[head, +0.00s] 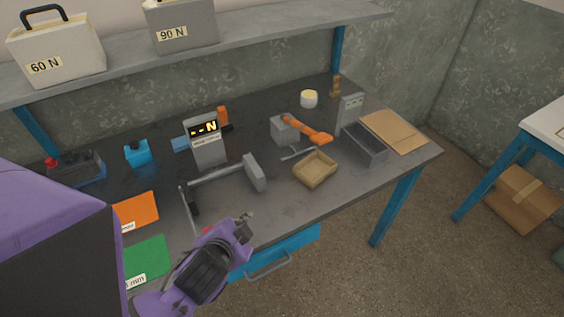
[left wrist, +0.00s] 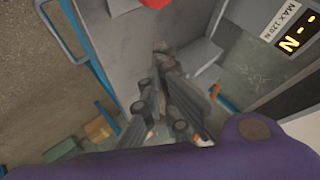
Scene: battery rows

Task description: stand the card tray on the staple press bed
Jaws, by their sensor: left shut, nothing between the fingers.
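The card tray (head: 315,169), a shallow tan open box, rests on the dark bench near its front edge, right of centre in the head view. Behind it stands what looks like the staple press (head: 285,130), a grey body with an orange lever; its bed is partly hidden at this angle. My left gripper (head: 243,226) is shut and empty at the bench's front edge, left of the card tray and apart from it. It also shows in the left wrist view (left wrist: 160,62). I cannot make out the card tray there. My right gripper is not in view.
A force gauge with a lit display (head: 205,140) and a grey bar fixture (head: 225,175) stand left of the tray. A grey machine with a trough (head: 365,149) stands to its right. Orange (head: 137,210) and green (head: 147,262) mats lie at the left. A blue drawer (head: 290,252) is below.

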